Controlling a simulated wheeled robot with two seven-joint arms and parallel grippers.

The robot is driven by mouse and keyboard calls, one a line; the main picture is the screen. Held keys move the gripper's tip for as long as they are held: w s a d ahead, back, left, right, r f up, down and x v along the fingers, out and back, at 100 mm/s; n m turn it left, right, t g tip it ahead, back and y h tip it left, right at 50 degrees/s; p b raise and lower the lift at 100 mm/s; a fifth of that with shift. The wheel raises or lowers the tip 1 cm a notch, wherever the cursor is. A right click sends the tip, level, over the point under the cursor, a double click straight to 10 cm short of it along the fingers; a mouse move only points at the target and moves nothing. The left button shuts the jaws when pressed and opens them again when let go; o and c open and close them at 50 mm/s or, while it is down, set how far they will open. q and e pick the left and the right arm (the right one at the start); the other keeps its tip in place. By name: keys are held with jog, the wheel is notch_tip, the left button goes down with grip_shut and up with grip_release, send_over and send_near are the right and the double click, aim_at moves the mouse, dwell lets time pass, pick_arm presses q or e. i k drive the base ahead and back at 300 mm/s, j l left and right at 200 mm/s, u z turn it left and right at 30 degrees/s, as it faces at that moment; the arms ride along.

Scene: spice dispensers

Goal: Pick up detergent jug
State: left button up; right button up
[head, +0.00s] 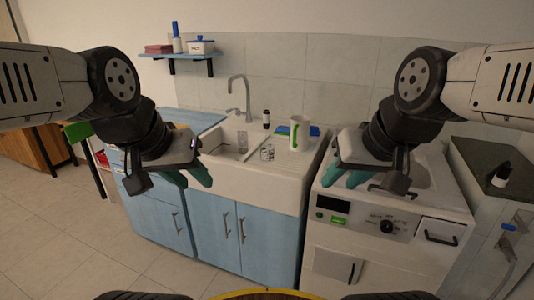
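A white jug-like container with a green part (299,133) stands upright on the drainboard right of the sink basin; it looks like the detergent jug, but it is too small to be sure. My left gripper (187,177) hangs in front of the sink's left side, with its teal fingers apart and nothing between them. My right gripper (345,178) hangs over the left part of the white washing machine, its teal fingers also apart and empty. Neither gripper touches the jug; it lies between them and farther back.
The white sink (255,180) has a grey faucet (238,98). A small dark-topped bottle (266,119), a clear glass (267,152) and a blue item (314,131) are near the jug. The washing machine (385,225) stands right; a dark bottle (502,175) is on the far-right counter.

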aim_at(299, 140)
jog(key=i+l, duration=0.1)
jog(key=i, duration=1.3)
